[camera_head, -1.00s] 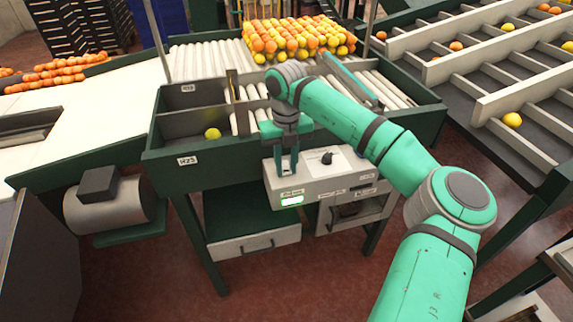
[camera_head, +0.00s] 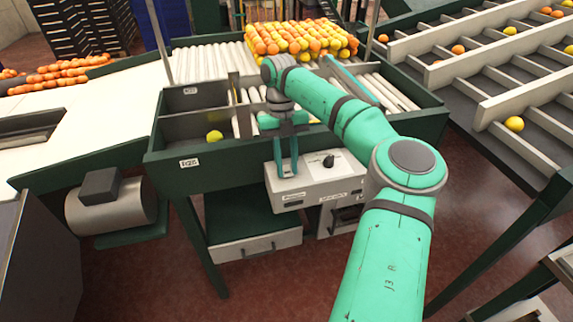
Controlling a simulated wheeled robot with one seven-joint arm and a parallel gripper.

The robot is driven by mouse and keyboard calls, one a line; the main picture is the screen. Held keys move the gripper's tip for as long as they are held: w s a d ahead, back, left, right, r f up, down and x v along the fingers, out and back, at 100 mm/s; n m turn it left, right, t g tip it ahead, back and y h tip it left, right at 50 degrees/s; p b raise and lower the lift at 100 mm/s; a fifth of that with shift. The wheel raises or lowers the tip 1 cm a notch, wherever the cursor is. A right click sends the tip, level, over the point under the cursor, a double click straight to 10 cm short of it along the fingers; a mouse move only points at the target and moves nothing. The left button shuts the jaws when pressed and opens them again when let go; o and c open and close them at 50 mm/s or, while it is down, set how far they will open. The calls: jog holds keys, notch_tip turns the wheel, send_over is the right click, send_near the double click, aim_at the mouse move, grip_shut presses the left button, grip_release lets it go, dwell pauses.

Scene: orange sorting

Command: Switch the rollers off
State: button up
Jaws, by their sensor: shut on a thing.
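The grey control box (camera_head: 312,190) is fixed to the front of the green roller table. My gripper (camera_head: 287,172) points down onto the left part of its sloping top, its fingers closed around a small switch there, which they mostly hide. A black knob (camera_head: 328,161) sticks up to the right of my gripper, apart from it. White labels (camera_head: 292,196) show on the front of the box. No green light shows below the left label. The pale rollers (camera_head: 205,60) lie behind.
Oranges and lemons (camera_head: 300,40) are heaped at the back of the rollers. One yellow fruit (camera_head: 214,136) lies in a front compartment. A drawer (camera_head: 255,247) hangs below the table. Sloping divided lanes (camera_head: 500,75) run on the right.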

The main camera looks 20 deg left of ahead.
aim_at(284, 166)
jog(key=shift+a, duration=0.1)
jog(key=o, duration=1.1)
jog(key=shift+w, duration=0.15)
jog(key=shift+c, duration=0.2)
jog(key=shift+a, duration=0.1)
jog(key=v, duration=1)
jog(key=shift+r, duration=0.4)
jog(key=shift+w, duration=0.1)
